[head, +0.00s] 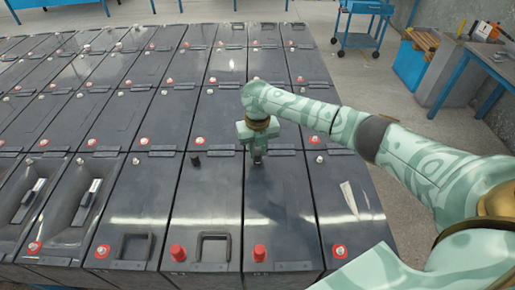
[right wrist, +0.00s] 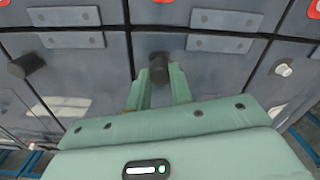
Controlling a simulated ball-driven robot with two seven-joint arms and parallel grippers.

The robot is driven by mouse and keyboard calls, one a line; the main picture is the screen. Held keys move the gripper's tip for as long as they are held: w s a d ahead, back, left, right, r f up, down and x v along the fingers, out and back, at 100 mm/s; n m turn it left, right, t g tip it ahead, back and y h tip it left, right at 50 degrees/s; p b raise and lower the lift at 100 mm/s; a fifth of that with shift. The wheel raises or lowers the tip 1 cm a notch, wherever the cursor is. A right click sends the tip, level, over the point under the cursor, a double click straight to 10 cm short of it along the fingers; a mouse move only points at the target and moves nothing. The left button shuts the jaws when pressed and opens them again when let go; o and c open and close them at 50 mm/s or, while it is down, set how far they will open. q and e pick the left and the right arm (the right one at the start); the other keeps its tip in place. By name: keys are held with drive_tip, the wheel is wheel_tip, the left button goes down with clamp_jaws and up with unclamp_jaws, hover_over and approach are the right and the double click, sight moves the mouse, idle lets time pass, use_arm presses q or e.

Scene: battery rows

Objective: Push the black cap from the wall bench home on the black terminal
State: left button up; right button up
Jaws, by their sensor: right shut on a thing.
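My right gripper (head: 258,157) is over the battery row, pointing down at the far edge of one battery (head: 270,205). In the right wrist view its two fingers (right wrist: 160,88) are shut on a small black cap (right wrist: 158,66), at the battery's far end where the terminal sits. The terminal under the cap is hidden, so I cannot tell how far down the cap sits. Another black cap (right wrist: 26,66) is on the neighbouring battery; it also shows in the head view (head: 196,159). My left gripper is not in view.
Batteries fill the left and middle. Red caps (head: 177,252) stand on near terminals. A bare metal terminal (head: 320,159) is right of my gripper. A blue cart (head: 361,25) stands behind, and a wall bench (head: 490,50) is at right. Open floor lies between.

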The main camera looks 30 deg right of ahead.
drive_tip(key=shift+f, duration=0.45)
idle(0.5)
drive_tip(key=o, duration=1.5)
drive_tip(key=shift+r, duration=0.1)
wheel_tip(320, 180, up, 7)
drive_tip(key=p, duration=0.7)
